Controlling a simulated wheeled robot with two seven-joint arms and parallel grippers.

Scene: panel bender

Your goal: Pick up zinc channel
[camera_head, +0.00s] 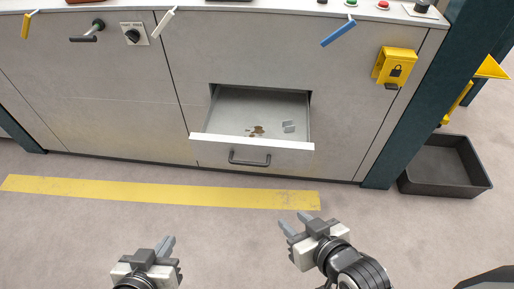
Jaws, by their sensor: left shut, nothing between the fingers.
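A small grey metal piece, which looks like the zinc channel (288,126), lies in the right part of an open drawer (230,108) in the cabinet front. My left gripper (165,245) is low in the picture, in front of the cabinet and well apart from the drawer, shut and empty. My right gripper (293,222) is below and to the right of the drawer, also apart from it. Its two fingers stand apart with nothing between them.
Brown stains (257,130) mark the drawer floor. The drawer has a dark handle (250,160). A yellow floor stripe (160,191) runs before the cabinet (90,120). A dark green post (408,110) and a black bin (445,165) stand at right. A yellow lock box (397,64) is mounted on the cabinet.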

